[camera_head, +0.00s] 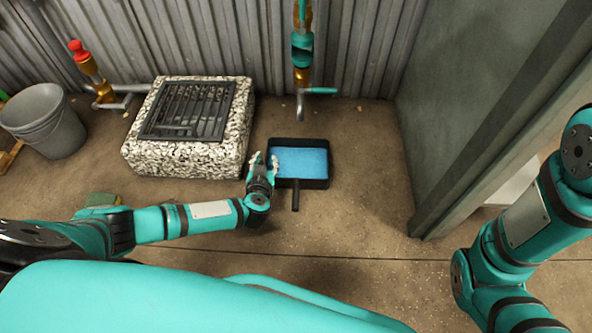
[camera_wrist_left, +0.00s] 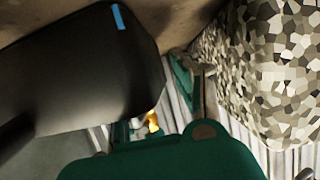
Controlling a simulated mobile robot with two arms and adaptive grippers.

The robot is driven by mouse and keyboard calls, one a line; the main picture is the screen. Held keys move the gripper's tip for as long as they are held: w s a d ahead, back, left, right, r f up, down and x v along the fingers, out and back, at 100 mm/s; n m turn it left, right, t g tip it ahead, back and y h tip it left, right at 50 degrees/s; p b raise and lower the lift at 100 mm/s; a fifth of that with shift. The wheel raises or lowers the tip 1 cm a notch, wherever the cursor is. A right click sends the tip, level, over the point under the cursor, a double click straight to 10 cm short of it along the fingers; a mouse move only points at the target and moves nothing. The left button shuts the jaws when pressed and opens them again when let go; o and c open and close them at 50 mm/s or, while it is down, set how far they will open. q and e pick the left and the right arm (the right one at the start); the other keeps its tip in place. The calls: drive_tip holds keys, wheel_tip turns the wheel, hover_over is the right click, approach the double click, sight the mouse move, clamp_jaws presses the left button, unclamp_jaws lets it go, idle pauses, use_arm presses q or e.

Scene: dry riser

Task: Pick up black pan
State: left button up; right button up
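The black pan (camera_head: 297,183) lies flat on the floor, with a bright blue surface inside its rim and its handle (camera_head: 295,200) pointing toward me. My left gripper (camera_head: 264,159) is at the pan's left rim, its two fingertips spread apart with nothing seen between them. Whether the right fingertip touches the rim I cannot tell. In the left wrist view the dark side of the pan (camera_wrist_left: 100,75) fills the left, beside one visible finger; the other finger is not clear there. My right arm shows at the right edge, but its gripper is out of view.
A speckled stone block (camera_head: 185,158) with a dark grate stands just left of the gripper. A grey bucket (camera_head: 45,125) is at far left. A pipe with a teal valve (camera_head: 302,48) hangs behind the pan. A grey wall panel (camera_head: 455,110) stands at right.

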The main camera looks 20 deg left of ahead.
use_arm(q)
clamp_jaws()
drive_tip(key=shift+r, duration=0.1)
idle(0.4)
